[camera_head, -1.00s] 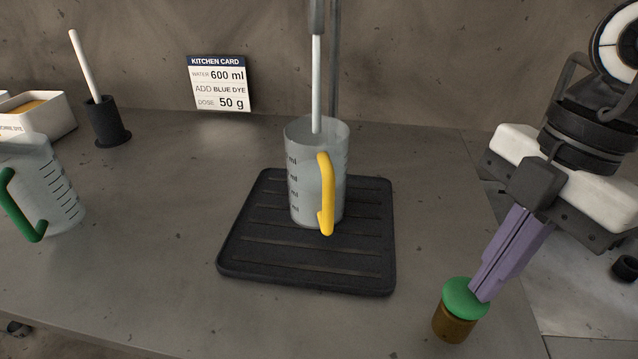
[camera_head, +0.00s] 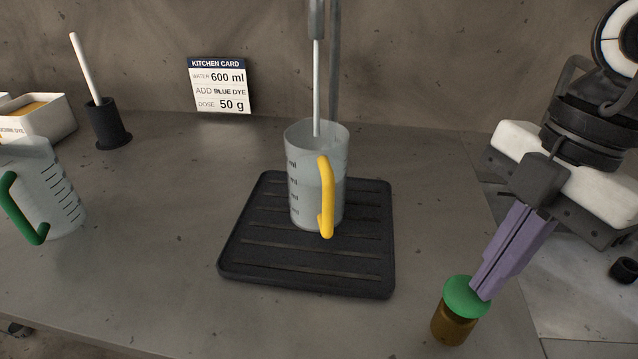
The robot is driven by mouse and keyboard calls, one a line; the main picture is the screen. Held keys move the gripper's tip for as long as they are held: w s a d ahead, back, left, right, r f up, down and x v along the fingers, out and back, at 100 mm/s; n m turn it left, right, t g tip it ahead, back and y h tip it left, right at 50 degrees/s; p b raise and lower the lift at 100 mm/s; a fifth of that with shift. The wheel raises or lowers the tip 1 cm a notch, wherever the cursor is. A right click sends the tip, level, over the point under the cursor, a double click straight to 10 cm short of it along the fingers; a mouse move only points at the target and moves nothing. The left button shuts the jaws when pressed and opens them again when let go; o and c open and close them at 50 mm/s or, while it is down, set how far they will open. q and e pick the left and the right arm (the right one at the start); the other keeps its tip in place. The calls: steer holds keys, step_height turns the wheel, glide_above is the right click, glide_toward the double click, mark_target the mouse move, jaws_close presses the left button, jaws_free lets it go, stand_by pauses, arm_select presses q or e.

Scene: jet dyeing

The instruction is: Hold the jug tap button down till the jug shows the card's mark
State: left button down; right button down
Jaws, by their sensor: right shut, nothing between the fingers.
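The clear jug (camera_head: 305,190) with a yellow handle (camera_head: 326,200) stands upright on the black ribbed drip mat (camera_head: 250,272). A pale stream or spout (camera_head: 317,90) runs from the tap above down to the jug's mouth. The jug looks partly filled; its exact level against the marks is hard to read. The kitchen card (camera_head: 220,85) on the back wall reads water 600 ml, add blue dye, dose 50 g. The green tap button (camera_head: 466,296) tops a brass base (camera_head: 453,324) at the front right. My right gripper (camera_head: 478,293) is shut, its fingertips touching the green button. My left gripper is out of view.
A second jug (camera_head: 50,190) with a green handle stands at the left. Behind it are a black holder (camera_head: 107,124) with a white stick and a white tray (camera_head: 45,117) of orange powder. The table between them and the mat is clear.

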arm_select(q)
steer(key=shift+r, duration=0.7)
arm_select(e)
steer(key=shift+v, duration=1)
steer(key=shift+a, duration=0.15)
